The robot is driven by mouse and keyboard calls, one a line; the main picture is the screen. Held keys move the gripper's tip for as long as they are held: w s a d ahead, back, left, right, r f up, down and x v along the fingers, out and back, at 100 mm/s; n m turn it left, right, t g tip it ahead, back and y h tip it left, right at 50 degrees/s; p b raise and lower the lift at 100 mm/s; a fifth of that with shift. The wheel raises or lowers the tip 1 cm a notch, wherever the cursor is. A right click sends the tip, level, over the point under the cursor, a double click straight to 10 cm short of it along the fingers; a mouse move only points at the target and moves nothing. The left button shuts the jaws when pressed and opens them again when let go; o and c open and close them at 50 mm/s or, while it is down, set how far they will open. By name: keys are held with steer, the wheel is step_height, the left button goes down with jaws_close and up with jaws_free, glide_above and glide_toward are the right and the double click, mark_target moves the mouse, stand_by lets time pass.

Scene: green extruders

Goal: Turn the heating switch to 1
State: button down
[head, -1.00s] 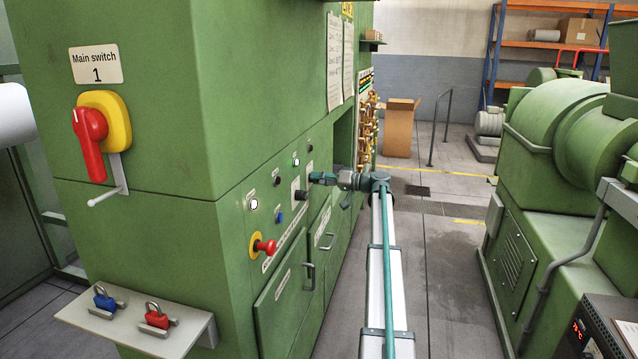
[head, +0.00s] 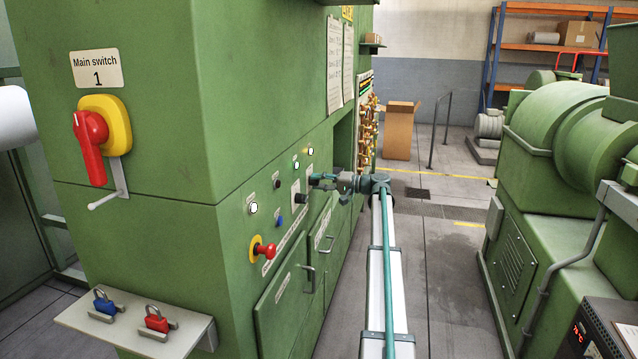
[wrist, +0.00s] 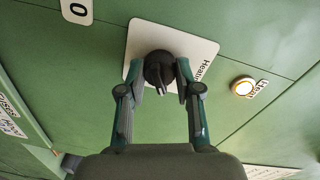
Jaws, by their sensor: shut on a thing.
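The heating switch is a dark round knob (wrist: 157,68) on a white plate (wrist: 203,47) whose lettering is partly readable as "Heati…" in the wrist view. The plate is fixed to the green cabinet front. My gripper (wrist: 160,80) is shut on the knob, one finger on each side of it. The knob's ridge points down toward my palm, leaning slightly right in the picture. In the head view my gripper (head: 314,181) is at the panel and partly hides the switch. I cannot read the switch's position marking.
A lit round lamp (wrist: 242,87) labelled "Heat" is beside the switch. A red emergency button (head: 264,250) and door handles (head: 309,279) stick out nearer the camera. The red main switch (head: 91,140) is on the cabinet's side. The aisle floor (head: 440,270) is clear.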

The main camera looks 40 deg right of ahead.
steer(key=c, duration=0.8)
jaws_free()
steer(key=v, duration=1.2)
steer(key=shift+f, duration=0.15)
